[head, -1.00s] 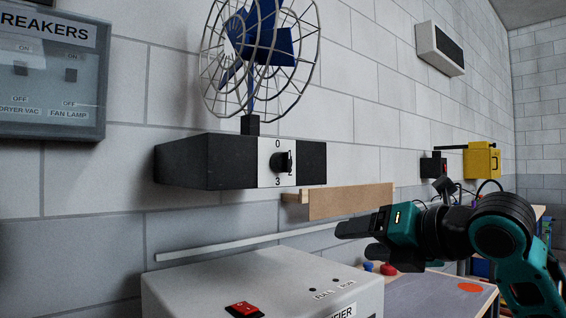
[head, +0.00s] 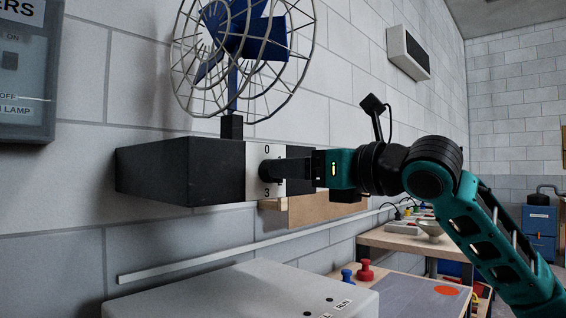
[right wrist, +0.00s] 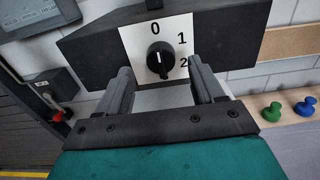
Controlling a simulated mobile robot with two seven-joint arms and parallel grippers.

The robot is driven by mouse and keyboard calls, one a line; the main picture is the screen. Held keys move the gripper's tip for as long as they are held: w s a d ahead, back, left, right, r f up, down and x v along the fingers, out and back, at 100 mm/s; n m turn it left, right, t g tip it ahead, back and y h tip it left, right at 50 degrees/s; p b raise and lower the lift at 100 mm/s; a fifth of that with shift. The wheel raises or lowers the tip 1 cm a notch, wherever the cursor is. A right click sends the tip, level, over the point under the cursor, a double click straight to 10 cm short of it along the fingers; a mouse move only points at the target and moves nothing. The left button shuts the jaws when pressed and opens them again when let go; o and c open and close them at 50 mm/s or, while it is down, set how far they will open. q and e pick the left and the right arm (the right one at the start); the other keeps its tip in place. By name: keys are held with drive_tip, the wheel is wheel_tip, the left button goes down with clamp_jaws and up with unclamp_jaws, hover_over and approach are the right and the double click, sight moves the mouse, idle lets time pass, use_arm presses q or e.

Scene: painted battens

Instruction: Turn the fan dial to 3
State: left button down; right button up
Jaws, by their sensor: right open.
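The fan dial (right wrist: 160,60) is a round black knob on a white plate (right wrist: 134,42) on the front of the fan's black box (head: 150,172). In the right wrist view the plate shows 0 above the knob, 1 at its upper right and 2 at its lower right; the head view shows a 3 below. The knob's ridge stands nearly upright; I cannot tell which number it marks. My right gripper (head: 270,172) is open at the dial, its fingers either side of the knob in the wrist view. Contact is unclear. In the head view it hides most of the knob. My left gripper is not in view.
The blue fan (head: 250,38) in its wire cage stands on the box. A breaker panel (head: 22,75) hangs at the left. A white appliance (head: 225,290) stands below. A wooden board (head: 325,207) is right of the box, and a bench with a red knob (head: 365,270) is lower right.

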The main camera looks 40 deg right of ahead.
sight(264, 176)
drive_tip(key=shift+w+a+p, duration=0.15)
drive_tip(key=shift+w+p, duration=0.15)
drive_tip(key=shift+w, duration=1.6)
drive_tip(key=shift+c, duration=0.2)
drive_tip(key=c, duration=1)
